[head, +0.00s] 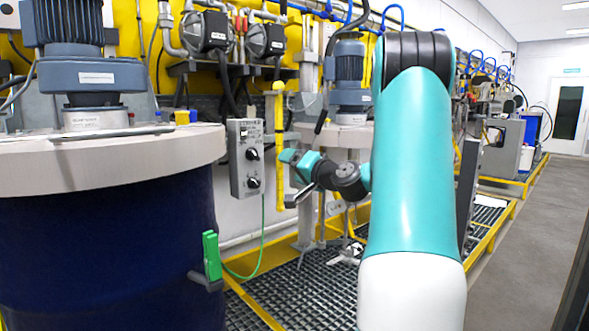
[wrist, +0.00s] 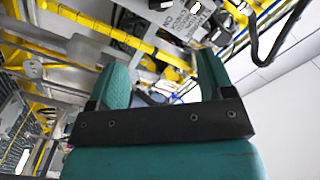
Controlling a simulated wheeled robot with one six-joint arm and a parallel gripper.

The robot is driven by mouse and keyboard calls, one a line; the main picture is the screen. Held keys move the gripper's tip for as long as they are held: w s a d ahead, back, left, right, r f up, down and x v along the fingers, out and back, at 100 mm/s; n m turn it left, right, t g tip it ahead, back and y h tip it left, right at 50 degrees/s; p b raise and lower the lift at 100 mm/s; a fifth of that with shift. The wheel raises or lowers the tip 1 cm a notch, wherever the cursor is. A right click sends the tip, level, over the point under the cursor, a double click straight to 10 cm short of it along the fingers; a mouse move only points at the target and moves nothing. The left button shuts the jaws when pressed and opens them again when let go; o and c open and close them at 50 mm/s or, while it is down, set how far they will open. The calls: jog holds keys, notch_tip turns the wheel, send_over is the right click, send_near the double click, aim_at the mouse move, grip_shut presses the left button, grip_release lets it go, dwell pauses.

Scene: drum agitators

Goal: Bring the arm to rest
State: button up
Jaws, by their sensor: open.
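My arm, teal and white, rises at the right of centre in the head view and bends back down behind itself. My gripper (head: 297,160) hangs in the air just right of the grey control box (head: 246,158), with its teal fingers pointing left. How far it is from the box in depth I cannot tell. In the wrist view my gripper (wrist: 165,75) shows two teal fingers set wide apart, with nothing held between them. The rest of the arm's wrist is partly hidden behind the upper arm link.
A dark blue drum (head: 105,260) with a pale lid (head: 110,160) and a motor (head: 75,70) stands at the left. A green clamp (head: 212,255) sits at its side, its green cable running to the box. Yellow-edged grating (head: 310,290) lies below. The aisle floor (head: 535,230) at right is clear.

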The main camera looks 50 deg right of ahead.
dwell(0.4)
jog(key=w+a+f+n+g+y, duration=0.1)
jog(key=w+a+n+y, duration=0.2)
jog(key=a, duration=0.5)
jog(key=w+a+f+n+g+y, duration=0.1)
jog(key=w+a+n+g+y, duration=0.2)
jog(key=a, duration=0.5)
jog(key=s+a+f+n+g+y, duration=0.2)
jog(key=s+a+n+g+y, duration=0.15)
jog(key=a, duration=0.85)
jog(key=s+a+f+n+g+y, duration=0.2)
jog(key=s+a+n+g, duration=0.25)
jog(key=a, duration=0.75)
jog(key=s+a+f+n+g+h, duration=0.2)
jog(key=s+a+n+g, duration=0.15)
jog(key=s, duration=0.55)
jog(key=s+a+f+n+g+h, duration=0.15)
jog(key=s+a, duration=0.25)
jog(key=s, duration=0.5)
notch_tip(320, 180, up, 16)
jog(key=p, duration=1.6)
jog(key=shift+w+d+r+n+g+p, duration=0.2)
jog(key=shift+w+d+n+g+p, duration=0.05)
jog(key=shift+w+n+g+p, duration=0.1)
